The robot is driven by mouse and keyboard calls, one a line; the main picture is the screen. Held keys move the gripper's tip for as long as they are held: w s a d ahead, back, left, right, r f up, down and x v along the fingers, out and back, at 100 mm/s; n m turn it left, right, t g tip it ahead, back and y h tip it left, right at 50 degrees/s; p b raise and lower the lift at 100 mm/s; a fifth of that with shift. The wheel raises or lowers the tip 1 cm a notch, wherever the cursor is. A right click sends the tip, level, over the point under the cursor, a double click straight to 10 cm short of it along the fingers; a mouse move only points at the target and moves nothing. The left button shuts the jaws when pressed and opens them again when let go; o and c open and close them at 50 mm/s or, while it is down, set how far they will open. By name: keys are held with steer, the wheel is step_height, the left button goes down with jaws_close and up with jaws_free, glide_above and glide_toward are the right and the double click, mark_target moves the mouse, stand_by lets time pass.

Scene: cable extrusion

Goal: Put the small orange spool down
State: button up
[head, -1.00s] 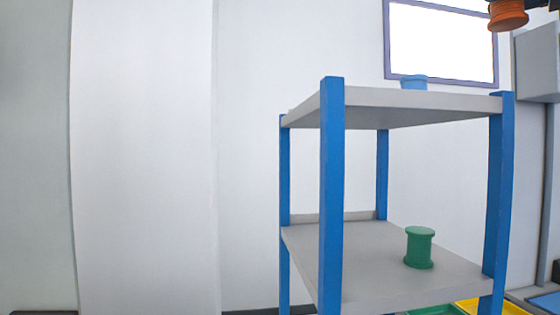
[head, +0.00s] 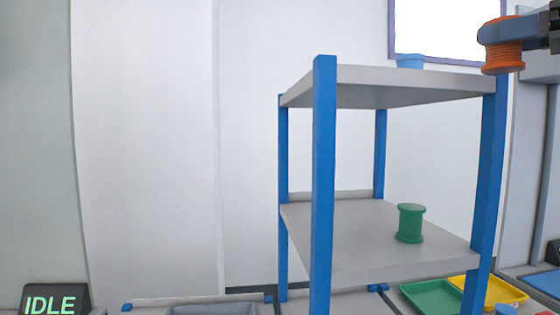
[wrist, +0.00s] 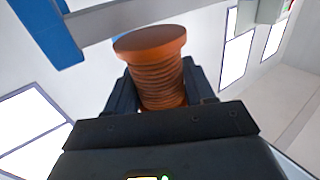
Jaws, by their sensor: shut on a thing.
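The small orange spool (head: 503,55) is at the upper right of the head view, in front of the rack's right post. My gripper (head: 505,32) is shut on it and holds it in the air. In the wrist view the orange spool (wrist: 155,68) stands between the two dark fingers of my gripper (wrist: 158,90), with its upper flange clear of them. The spool looks roughly upright in the head view.
A blue-posted rack (head: 323,180) has grey shelves. A blue spool (head: 410,62) shows on its top shelf and a green spool (head: 411,223) stands on the middle one. Green (head: 432,296) and yellow (head: 500,291) trays lie low at the right. An IDLE sign (head: 52,299) is at lower left.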

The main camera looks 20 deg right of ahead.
steer(key=w+a+f+m+h, duration=0.1)
steer(key=a+f, duration=0.8)
steer(key=f, duration=1.6)
steer(key=w+a+f+m+h, duration=0.1)
steer(key=a+f, duration=0.8)
steer(key=f, duration=1.7)
steer(key=w+a+f+m+h, duration=0.1)
steer(key=a+f, duration=0.8)
steer(key=f, duration=1.6)
steer(key=shift+w+a+f+t+h, duration=0.3)
steer(key=shift+w+h, duration=0.5)
steer(key=shift+w, duration=0.4)
steer(key=shift+w+a+r, duration=0.1)
steer(key=shift+a, duration=0.05)
